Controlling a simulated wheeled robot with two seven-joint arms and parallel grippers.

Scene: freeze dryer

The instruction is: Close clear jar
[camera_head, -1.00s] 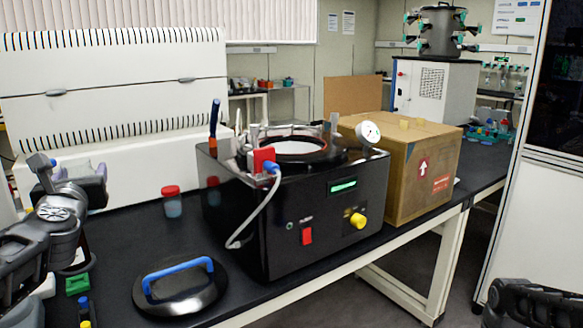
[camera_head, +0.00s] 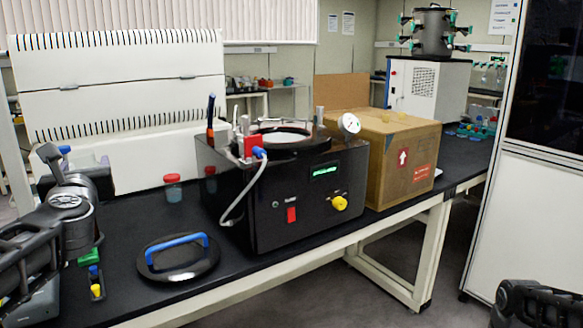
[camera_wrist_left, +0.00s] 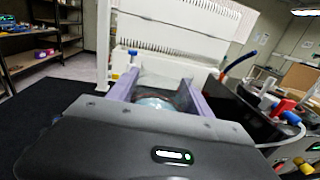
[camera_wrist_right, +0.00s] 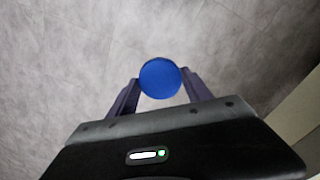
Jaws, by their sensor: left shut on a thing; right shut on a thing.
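My left gripper (camera_wrist_left: 155,95) is shut on a clear jar (camera_wrist_left: 153,103). The jar sits between the purple fingers in the left wrist view, mostly hidden behind the gripper body, so I cannot tell how full it is. In the head view my left gripper (camera_head: 84,166) is above the left part of the black bench. My right gripper (camera_wrist_right: 160,88) is shut on a round blue lid (camera_wrist_right: 160,78), its flat face toward the camera, with grey floor behind. The lid is apart from the jar. Only part of my right arm shows at the head view's lower right corner.
A black freeze dryer (camera_head: 290,215) stands mid-bench, with a cardboard box (camera_head: 405,165) to its right. A black disc lid with a blue handle (camera_head: 180,257) lies in front. A red-capped bottle (camera_head: 172,189) stands behind it. Floor is free at the lower right.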

